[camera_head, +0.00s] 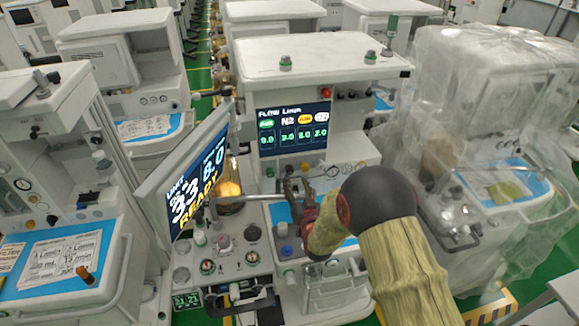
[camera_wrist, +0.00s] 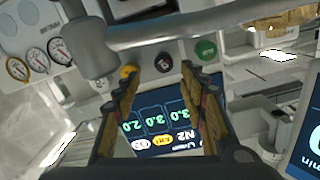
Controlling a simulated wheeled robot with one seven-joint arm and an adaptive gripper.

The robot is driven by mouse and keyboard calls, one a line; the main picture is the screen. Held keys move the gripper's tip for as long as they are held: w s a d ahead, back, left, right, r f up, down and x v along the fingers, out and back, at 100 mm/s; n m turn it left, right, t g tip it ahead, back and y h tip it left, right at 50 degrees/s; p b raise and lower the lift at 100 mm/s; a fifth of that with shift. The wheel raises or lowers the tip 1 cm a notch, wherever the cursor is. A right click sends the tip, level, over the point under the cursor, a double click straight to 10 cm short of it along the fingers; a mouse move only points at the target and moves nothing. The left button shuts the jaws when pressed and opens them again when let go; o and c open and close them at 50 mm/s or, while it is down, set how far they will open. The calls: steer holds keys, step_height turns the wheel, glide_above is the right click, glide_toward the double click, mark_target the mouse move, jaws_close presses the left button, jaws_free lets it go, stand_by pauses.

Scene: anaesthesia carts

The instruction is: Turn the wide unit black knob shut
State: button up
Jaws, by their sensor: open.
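The wide unit (camera_head: 310,65) is the white cart in the middle, with a lit flow screen (camera_head: 295,128) on its front. In the wrist view, a black knob (camera_wrist: 163,63) sits on its panel between a yellow knob (camera_wrist: 128,71) and a green knob (camera_wrist: 206,50). My gripper (camera_wrist: 160,72) is open, its two fingers apart on either side of the black knob in the picture. The knob appears beyond the fingertips; I cannot tell the exact gap. In the head view, my gripper (camera_head: 298,192) is in front of the panel below the screen and partly hides it.
A tilted monitor (camera_head: 188,180) stands close left of my gripper. A grey bar (camera_wrist: 200,22) crosses the wrist view near the knobs. Gauges (camera_wrist: 60,48) sit beside them. A plastic-wrapped cart (camera_head: 480,130) stands at the right, another white cart (camera_head: 65,200) at the left.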

mark_target(290, 173)
steer(key=shift+s+a+f+t, duration=0.15)
steer(key=shift+a+f+t, duration=0.15)
steer(key=shift+f, duration=0.05)
steer(key=x, duration=0.7)
steer(key=shift+w+a, duration=0.1)
steer(key=shift+w, duration=0.2)
steer(key=shift+c, duration=0.4)
jaws_close()
